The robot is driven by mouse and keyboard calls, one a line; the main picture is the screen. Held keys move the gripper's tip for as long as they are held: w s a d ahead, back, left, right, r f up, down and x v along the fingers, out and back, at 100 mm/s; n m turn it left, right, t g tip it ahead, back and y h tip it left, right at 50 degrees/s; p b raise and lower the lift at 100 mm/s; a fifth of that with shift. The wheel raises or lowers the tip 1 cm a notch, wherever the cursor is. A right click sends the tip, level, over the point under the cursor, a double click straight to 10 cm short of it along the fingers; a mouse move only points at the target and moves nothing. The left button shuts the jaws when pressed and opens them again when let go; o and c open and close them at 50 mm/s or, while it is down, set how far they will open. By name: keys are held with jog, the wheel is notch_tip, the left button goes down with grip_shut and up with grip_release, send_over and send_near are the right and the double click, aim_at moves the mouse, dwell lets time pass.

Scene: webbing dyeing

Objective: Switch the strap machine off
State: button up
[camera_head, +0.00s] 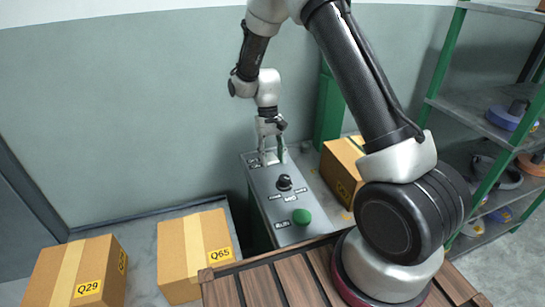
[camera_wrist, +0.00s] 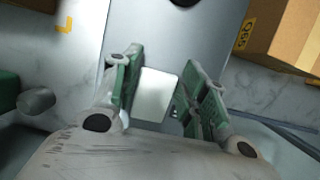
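The strap machine's grey control panel (camera_head: 262,187) stands in the middle of the head view. It carries a black knob (camera_head: 284,183) and a green button (camera_head: 302,217) near its front end. My gripper (camera_head: 273,158) points down over the panel's far end, beyond the knob. In the wrist view my gripper (camera_wrist: 157,82) is open, its green-padded fingers apart. A pale rectangular plate (camera_wrist: 155,95) shows between the fingers; I cannot tell whether they touch it. The knob's dark edge (camera_wrist: 182,2) shows at the top of the wrist view. A small label by the gripper is too small to read.
Cardboard boxes Q29 (camera_head: 75,275) and Q65 (camera_head: 195,255) stand left of the panel. Another box (camera_head: 342,168) is close on its right. A green post (camera_head: 328,105) rises behind it. Green-framed shelves (camera_head: 490,125) with rolls stand at the right. A slatted wooden surface (camera_head: 290,281) lies in front.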

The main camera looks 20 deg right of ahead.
aim_at(269, 155)
jog(key=shift+o, duration=1)
jog(key=v, duration=1.2)
